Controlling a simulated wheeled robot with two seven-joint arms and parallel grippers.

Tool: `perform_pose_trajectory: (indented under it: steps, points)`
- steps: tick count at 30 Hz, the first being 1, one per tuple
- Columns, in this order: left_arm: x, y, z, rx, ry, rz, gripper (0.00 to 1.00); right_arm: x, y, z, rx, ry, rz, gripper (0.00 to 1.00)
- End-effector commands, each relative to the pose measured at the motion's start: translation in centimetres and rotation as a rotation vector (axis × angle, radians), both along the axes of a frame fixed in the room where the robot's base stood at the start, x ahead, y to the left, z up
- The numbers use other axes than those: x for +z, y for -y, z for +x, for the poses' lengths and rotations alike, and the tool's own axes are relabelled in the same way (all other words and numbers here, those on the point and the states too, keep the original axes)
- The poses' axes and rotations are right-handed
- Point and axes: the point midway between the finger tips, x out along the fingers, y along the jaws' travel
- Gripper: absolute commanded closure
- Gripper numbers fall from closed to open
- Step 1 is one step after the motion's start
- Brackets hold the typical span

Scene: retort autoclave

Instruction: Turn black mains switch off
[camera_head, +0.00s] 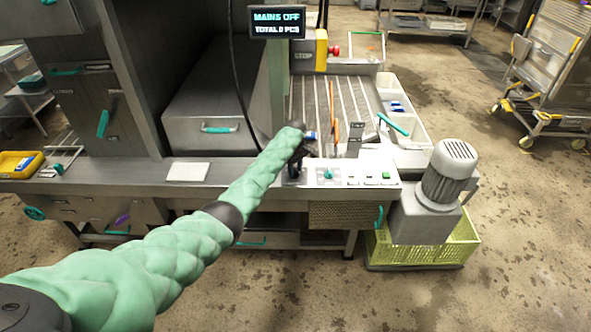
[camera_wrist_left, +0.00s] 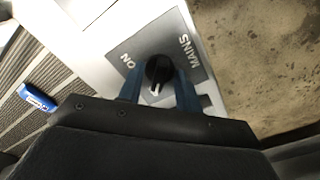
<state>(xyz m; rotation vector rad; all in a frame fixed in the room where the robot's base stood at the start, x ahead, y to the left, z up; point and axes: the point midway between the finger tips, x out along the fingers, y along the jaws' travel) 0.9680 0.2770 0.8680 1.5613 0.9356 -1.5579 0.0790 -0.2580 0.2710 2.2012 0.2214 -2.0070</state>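The black mains switch (camera_wrist_left: 158,70) is a round knob with a white mark on a grey plate lettered MAINS and ON. Its white mark points away from the word ON, toward my gripper. My left gripper (camera_wrist_left: 159,88) has its two blue fingers apart, one on each side of the knob, and looks open; firm contact does not show. The display (camera_head: 277,22) reads MAINS OFF. My right gripper is out of view.
The white control panel (camera_head: 345,182) carries a teal knob and several buttons right of my gripper. A ribbed conveyor (camera_head: 315,100) lies behind it. A grey motor (camera_head: 445,175) stands at right above a yellow crate (camera_head: 425,255). A blue item (camera_wrist_left: 37,98) lies on the ribs.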

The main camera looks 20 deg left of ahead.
Motion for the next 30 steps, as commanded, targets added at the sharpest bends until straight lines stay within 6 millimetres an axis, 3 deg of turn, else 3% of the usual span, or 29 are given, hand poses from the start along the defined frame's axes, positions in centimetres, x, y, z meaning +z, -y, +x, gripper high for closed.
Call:
perform_pose_trajectory:
  steps: [8, 15, 21, 30]
  points:
    - [0.1, 0.1, 0.0, -0.001, -0.001, 0.000, 0.65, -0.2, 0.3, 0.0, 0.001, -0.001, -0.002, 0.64]
    - [2.7, 0.1, 0.0, -0.001, 0.001, 0.000, 0.65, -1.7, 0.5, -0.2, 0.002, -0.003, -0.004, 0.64]
    - [5.7, 0.1, 0.0, 0.000, 0.001, 0.000, 0.65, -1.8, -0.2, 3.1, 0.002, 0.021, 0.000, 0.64]
    - [7.7, 0.0, 0.0, 0.000, -0.001, 0.000, 0.65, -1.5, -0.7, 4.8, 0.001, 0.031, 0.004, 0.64]
